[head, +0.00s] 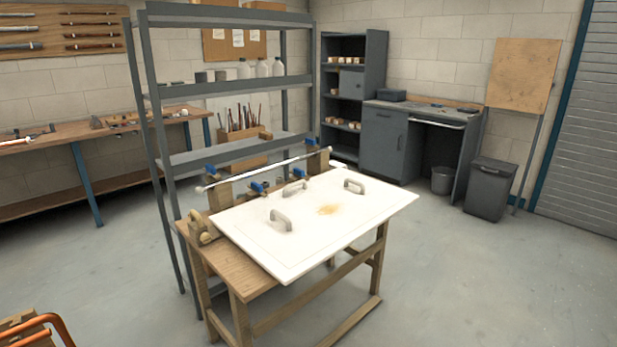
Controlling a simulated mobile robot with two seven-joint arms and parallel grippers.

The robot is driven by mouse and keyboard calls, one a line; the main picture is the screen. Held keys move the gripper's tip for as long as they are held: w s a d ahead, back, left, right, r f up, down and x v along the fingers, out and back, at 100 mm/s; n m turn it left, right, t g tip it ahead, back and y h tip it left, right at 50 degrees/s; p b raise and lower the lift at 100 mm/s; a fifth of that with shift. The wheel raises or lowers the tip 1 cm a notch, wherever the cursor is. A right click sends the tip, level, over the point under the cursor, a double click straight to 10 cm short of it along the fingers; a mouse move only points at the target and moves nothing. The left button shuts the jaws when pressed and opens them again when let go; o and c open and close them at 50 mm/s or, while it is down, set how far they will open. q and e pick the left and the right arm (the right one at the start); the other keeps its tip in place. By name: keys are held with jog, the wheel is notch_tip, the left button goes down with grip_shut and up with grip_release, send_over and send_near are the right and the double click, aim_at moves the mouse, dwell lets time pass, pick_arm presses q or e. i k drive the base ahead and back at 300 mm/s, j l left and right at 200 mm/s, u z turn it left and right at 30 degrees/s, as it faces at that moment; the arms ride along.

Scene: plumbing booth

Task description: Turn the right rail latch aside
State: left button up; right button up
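A wooden bench (247,284) stands in the middle of the head view, with a large white panel (345,228) lying on it and overhanging its front. The panel carries several grey handles, one of them near its left side (281,219). Behind the panel a silver rail (262,172) runs between wooden uprights. Small blue parts sit near it, one at the middle (257,187), one right of it (298,172) and one by the right end (310,142). I cannot tell which part is the right rail latch or how it is turned. Neither gripper is in view.
A tall grey shelf rack (230,80) stands close behind the bench. A dark cabinet desk (388,140) and a grey bin (489,190) are at the back right. An orange tube (45,322) shows at the bottom left. The floor right of the bench is clear.

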aim_at(310, 141)
jog(key=i+l+u, duration=0.45)
jog(key=l, duration=0.5)
jog(key=i+l+u, duration=0.25)
jog(key=l+u, duration=0.15)
jog(key=l, duration=0.6)
jog(key=i+l+u, duration=0.1)
jog(key=l+u, duration=0.35)
jog(key=l, duration=0.65)
jog(key=k+l+u, duration=0.1)
jog(key=l+u, duration=0.35)
jog(key=l, duration=0.65)
